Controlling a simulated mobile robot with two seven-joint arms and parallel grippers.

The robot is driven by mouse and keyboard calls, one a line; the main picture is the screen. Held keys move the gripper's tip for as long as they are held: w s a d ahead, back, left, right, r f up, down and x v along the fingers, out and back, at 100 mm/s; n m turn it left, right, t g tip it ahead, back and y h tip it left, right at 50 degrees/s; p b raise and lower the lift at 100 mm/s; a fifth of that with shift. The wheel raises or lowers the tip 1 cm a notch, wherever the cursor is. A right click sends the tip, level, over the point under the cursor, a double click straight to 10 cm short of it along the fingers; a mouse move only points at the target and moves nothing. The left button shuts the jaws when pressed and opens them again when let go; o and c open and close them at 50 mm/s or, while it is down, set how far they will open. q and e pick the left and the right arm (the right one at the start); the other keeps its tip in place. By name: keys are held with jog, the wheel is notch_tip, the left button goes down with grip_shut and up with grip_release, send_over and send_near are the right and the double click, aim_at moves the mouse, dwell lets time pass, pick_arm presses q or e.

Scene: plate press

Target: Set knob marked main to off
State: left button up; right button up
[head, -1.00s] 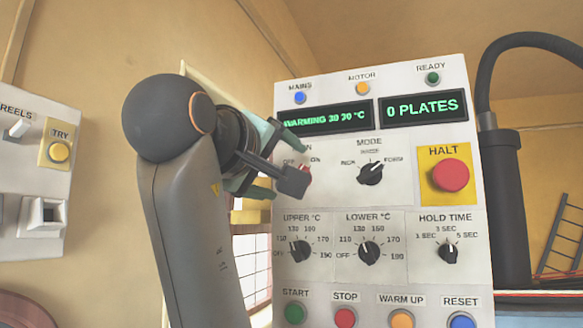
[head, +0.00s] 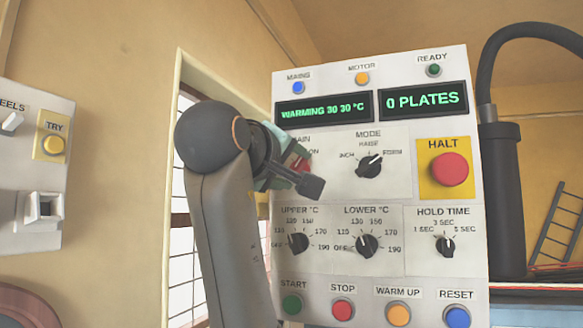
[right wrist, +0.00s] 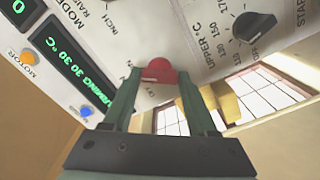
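The main knob (head: 297,164) is red and sits at the upper left of the white control panel, under the green display, partly hidden by my right gripper (head: 284,160). In the right wrist view the red knob (right wrist: 158,70) lies between the tips of my two green fingers (right wrist: 158,82). The fingers are apart, with one on each side of the knob; I cannot tell whether they touch it. OFF and ON labels show beside the knob, but its exact pointing is unclear. My left gripper is not in view.
The mode knob (head: 369,166) is right of the main knob, and the upper temperature knob (head: 298,243) is below it. The yellow-backed HALT button (head: 449,169) is farther right. A smaller panel (head: 35,170) hangs at far left. A window lies behind my arm.

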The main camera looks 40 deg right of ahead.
jog(key=c, duration=0.9)
jog(key=shift+o, duration=0.2)
jog(key=shift+n, duration=0.4)
jog(key=n+b, duration=0.1)
jog(key=n, duration=0.1)
jog(key=shift+f+n+b, duration=0.1)
jog(key=shift+n+b, duration=0.2)
jog(key=n+b, duration=0.1)
jog(key=n, duration=0.2)
jog(key=shift+n, duration=0.4)
jog(key=n+b, duration=0.1)
jog(key=n, duration=0.2)
jog(key=shift+b, duration=0.4)
jog(key=shift+n+b, duration=0.6)
jog(key=shift+n, duration=1.3)
